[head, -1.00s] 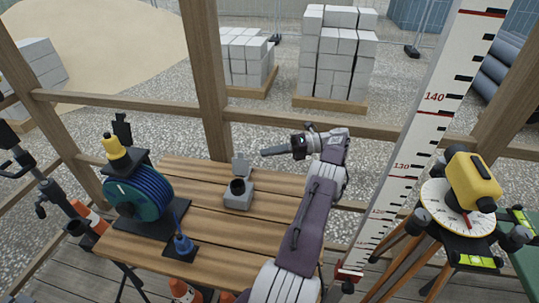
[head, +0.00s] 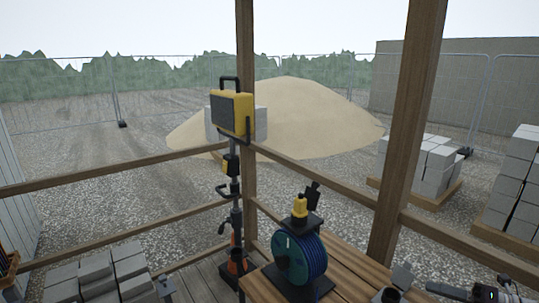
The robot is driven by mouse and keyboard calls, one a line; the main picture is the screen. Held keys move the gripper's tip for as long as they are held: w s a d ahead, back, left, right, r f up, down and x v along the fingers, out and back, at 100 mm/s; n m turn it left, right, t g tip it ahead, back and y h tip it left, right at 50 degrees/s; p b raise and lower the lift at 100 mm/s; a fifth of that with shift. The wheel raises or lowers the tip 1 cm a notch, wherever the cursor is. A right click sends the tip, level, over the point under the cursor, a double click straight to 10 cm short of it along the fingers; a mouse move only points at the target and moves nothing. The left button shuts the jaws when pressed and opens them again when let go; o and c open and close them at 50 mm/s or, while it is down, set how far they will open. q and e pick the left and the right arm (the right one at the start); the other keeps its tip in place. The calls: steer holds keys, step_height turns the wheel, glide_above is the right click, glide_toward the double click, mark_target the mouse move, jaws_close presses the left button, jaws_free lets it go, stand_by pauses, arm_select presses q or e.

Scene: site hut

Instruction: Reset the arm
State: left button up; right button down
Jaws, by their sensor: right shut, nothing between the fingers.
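My right gripper (head: 432,287) is at the bottom right of the head view, over the wooden table (head: 347,270). Its fingers point left, are shut and hold nothing. The rest of the right arm is cut off by the frame's bottom edge. The tip is close to a small grey box with a raised lid (head: 402,274), right of it in the picture; I cannot tell whether they touch. I do not make out my left gripper.
Grey blocks (head: 97,268) are stacked at bottom left. Wooden posts and rails (head: 404,130) edge the hut.

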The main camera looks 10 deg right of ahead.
steer(key=w+a+r+n+g+y, duration=0.1)
steer(key=w+a+r+n+g, duration=0.2)
steer(key=w+a+r, duration=0.35)
steer(key=w+a+r+n+g+y, duration=0.1)
steer(key=w+a+r+n+g, duration=0.25)
steer(key=a, duration=0.65)
steer(key=a+r+n+g+h, duration=0.2)
steer(key=a+n+g, duration=0.2)
steer(key=a, duration=1.6)
steer(key=s+a+f+n+g+h, duration=0.1)
steer(key=s+a+f+n+h, duration=0.3)
steer(key=s, duration=0.3)
steer(key=s+a+f+n+g+h, duration=0.1)
steer(key=s+a+f+n+h, duration=0.1)
steer(key=s+a+f+n, duration=0.35)
steer(key=s+d+f+n+t+h, duration=0.1)
steer(key=s+d+f+n+h, duration=0.1)
steer(key=d+f+n, duration=0.3)
steer(key=s+d+f+n+t+h, duration=0.1)
steer(key=s+d+f+n+h, duration=0.2)
steer(key=n, duration=1.1)
steer(key=shift+s+d+f+p, duration=0.4)
steer(key=shift+s+d+f, duration=0.55)
steer(key=shift+d, duration=0.15)
